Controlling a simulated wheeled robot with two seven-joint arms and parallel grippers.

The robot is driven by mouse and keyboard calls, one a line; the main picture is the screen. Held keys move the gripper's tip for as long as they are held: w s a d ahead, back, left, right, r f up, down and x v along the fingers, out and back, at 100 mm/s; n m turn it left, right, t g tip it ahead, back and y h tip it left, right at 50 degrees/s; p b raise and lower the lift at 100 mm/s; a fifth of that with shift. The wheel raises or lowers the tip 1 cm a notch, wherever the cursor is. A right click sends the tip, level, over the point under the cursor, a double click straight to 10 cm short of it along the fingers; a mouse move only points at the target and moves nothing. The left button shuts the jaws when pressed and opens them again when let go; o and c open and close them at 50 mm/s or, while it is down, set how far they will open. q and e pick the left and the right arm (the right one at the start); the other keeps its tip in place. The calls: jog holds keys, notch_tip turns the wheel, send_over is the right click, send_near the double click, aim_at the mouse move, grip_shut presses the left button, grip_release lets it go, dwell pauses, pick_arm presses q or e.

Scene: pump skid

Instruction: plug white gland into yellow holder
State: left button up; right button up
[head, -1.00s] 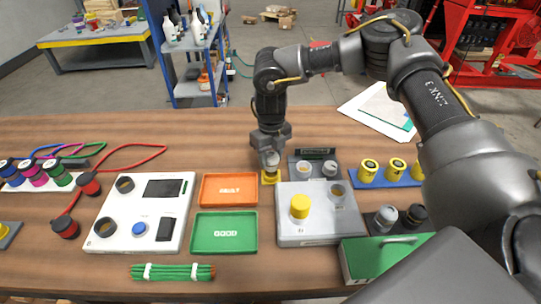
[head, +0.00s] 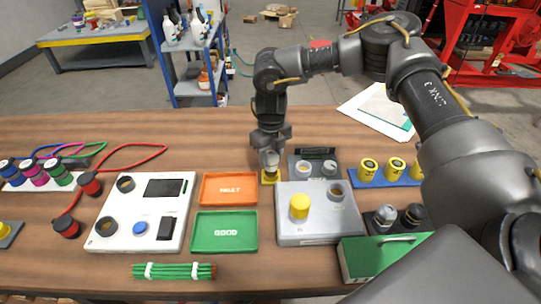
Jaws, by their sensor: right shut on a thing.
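My right gripper (head: 270,158) points down behind the grey panel box and is shut on a whitish gland (head: 270,160). The gland sits at a small yellow holder (head: 270,177) on the table, directly under the fingers. I cannot tell whether the gland is inside the holder or only touching its top. My left gripper is not in view.
Close by on the right is a grey tray (head: 291,164) with two light round parts. The grey box (head: 290,232) with a yellow knob (head: 299,207) stands in front. The orange tray (head: 229,203) and green tray (head: 198,235) lie to the left.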

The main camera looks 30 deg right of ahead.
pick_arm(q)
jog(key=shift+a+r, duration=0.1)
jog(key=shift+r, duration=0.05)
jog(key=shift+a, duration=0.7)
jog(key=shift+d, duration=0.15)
pick_arm(e)
jog(key=shift+f, duration=0.1)
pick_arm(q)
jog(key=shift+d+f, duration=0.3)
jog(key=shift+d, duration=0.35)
pick_arm(e)
jog(key=shift+f, duration=0.55)
pick_arm(q)
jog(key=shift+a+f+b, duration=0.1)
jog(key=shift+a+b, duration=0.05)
jog(key=shift+b, duration=0.15)
pick_arm(e)
jog(key=shift+f, duration=0.25)
jog(key=shift+f, duration=0.3)
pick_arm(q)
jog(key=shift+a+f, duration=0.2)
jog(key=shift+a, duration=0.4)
pick_arm(e)
jog(key=shift+f, duration=0.1)
